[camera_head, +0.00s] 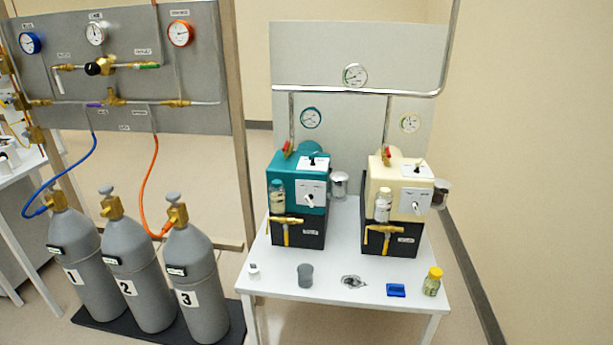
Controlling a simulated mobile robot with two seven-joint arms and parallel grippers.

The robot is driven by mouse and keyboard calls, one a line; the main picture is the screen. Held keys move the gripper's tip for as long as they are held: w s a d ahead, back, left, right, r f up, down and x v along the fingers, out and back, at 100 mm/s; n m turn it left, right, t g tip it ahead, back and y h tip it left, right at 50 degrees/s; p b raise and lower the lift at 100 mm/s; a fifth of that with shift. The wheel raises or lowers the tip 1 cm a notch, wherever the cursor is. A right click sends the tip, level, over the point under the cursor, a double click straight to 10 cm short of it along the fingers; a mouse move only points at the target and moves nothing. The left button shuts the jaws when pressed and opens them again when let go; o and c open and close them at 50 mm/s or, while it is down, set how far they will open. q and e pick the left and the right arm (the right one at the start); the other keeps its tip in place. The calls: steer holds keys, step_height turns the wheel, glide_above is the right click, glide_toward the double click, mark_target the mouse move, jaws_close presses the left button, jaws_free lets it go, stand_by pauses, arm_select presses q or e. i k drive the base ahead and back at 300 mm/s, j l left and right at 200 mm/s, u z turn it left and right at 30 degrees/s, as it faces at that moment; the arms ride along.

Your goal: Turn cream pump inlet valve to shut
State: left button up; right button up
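The cream pump (380,178) stands on the right half of a white table, on a black base (405,241). A red-handled valve (386,154) sits at its back left, at the foot of a vertical pipe; its handle looks tilted. A brass valve (381,231) with a yellow handle is on the front of the base, its handle pointing down across the horizontal body. The labels are too small to read, so I cannot tell which valve is the inlet. Neither of my grippers is in view.
A similar teal pump (287,165) stands to the left. The white table's (330,278) front edge holds a grey cup (305,275), a blue block (396,290) and a yellow-capped jar (432,281). Several grey gas cylinders (190,262) stand at left below a gauge panel (200,75).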

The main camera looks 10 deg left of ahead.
mark_target(388, 151)
steer(key=i+l, duration=0.25)
steer(key=i, duration=0.15)
steer(key=i+l, duration=0.2)
steer(key=i, duration=0.2)
steer(key=i+l, duration=0.25)
steer(key=i, duration=0.1)
